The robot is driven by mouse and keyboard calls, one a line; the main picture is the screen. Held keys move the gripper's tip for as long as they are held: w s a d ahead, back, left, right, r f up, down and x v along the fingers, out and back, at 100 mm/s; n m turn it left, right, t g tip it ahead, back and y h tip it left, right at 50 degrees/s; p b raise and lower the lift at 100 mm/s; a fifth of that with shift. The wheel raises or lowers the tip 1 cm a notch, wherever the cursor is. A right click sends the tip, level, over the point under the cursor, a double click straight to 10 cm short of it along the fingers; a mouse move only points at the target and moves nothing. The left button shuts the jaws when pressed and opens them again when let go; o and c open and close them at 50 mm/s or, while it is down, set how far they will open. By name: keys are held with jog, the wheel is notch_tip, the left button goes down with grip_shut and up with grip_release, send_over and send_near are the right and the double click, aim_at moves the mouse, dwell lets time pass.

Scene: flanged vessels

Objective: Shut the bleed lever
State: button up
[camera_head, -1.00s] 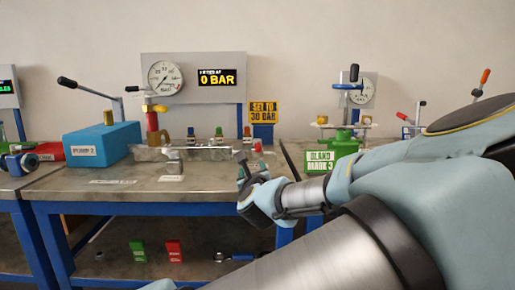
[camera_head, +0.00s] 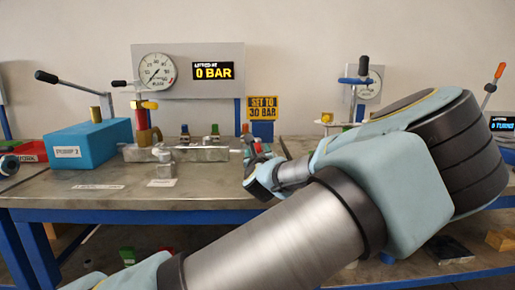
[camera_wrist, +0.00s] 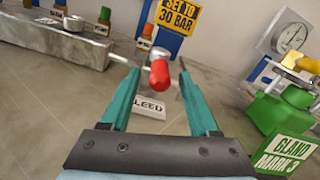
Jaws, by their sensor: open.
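The bleed lever (camera_wrist: 159,74) has a red grip on a pale metal rod. In the wrist view it shows between the two teal fingers of my gripper (camera_wrist: 158,82), above a white label (camera_wrist: 150,106) whose visible letters read "LEED". My gripper is open, with a finger on either side of the red grip and a gap to each; I cannot tell the depth between them.
A metal manifold block (camera_wrist: 50,40) lies left of the lever. A green vessel (camera_wrist: 270,115) marked "GLAND MARK 3" stands to the right. The gauge panel (camera_head: 190,60) reads 0 BAR beside a "SET TO 30 BAR" sign (camera_head: 262,107). A blue pump (camera_head: 90,142) stands at left.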

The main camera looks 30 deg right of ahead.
jog(key=shift+x, duration=1.4)
jog(key=shift+c, duration=0.2)
grip_shut()
